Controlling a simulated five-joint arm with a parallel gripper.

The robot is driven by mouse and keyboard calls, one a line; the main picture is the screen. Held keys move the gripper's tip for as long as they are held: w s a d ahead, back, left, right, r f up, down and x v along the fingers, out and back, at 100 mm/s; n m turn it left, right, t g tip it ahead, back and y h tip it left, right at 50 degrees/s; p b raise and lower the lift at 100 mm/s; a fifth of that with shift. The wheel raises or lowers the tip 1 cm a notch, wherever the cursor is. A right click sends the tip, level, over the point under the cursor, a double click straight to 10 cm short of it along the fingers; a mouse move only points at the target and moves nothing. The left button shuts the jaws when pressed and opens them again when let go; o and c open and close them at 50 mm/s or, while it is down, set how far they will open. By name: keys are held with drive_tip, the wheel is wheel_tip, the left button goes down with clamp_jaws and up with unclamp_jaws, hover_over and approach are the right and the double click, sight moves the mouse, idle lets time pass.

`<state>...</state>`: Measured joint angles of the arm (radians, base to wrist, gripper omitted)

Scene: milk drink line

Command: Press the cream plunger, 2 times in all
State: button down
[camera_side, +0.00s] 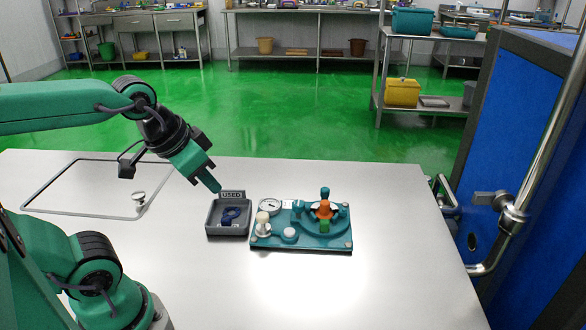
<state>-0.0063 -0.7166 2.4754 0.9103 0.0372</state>
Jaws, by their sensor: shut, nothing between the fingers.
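The cream plunger (263,219) stands upright at the left end of a teal base plate (318,244), with a rounded cream top. My gripper (216,187) is shut and empty. In the picture it is up and to the left of the plunger, apart from it, above the back of the grey tray. It points down and to the right. Whether the plunger is pressed in at all cannot be told at this size.
The plate also bears a round gauge (270,205), a pale button (289,233), an orange part (324,210) and a green block (324,226). A grey tray (213,231) marked USED holds blue rings (231,213). The table right of the plate is clear.

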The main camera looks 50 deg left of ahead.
drive_tip(key=w, duration=0.1)
drive_tip(key=m+g, duration=0.5)
drive_tip(key=m, duration=0.4)
hover_over(263, 215)
drive_tip(key=shift+a+f, duration=0.1)
drive_tip(key=shift+f, duration=1.6)
drive_tip(key=shift+f, duration=0.15)
wheel_tip(263, 215, down, 14)
drive_tip(key=shift+r, duration=0.15)
